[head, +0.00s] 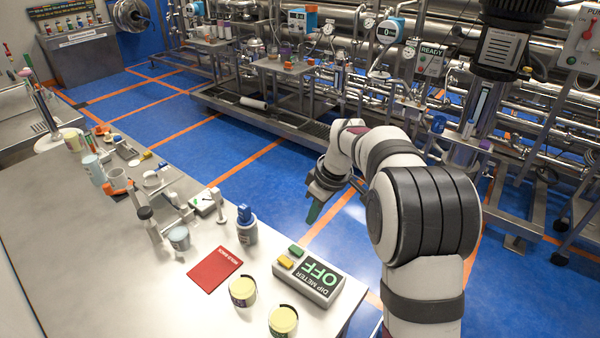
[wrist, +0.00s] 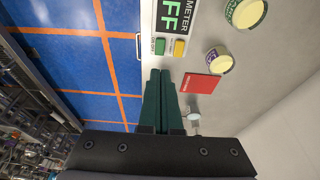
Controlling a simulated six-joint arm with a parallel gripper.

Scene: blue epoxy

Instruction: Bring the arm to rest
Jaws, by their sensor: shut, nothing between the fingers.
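My gripper (head: 314,211) hangs past the table's edge over the blue floor in the head view, its green fingers pointing down. In the wrist view, the two dark green fingers of my gripper (wrist: 161,76) lie side by side, shut and empty. The dip meter also shows in the wrist view (wrist: 172,22), apart from the fingertips.
A red notebook (head: 214,269), two yellow-topped cups (head: 243,291) (head: 283,320) and a blue-capped bottle (head: 247,231) stand on the pale table (head: 90,270). Tools and small containers line its far edge. Steel pipework (head: 300,100) stands across the blue floor.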

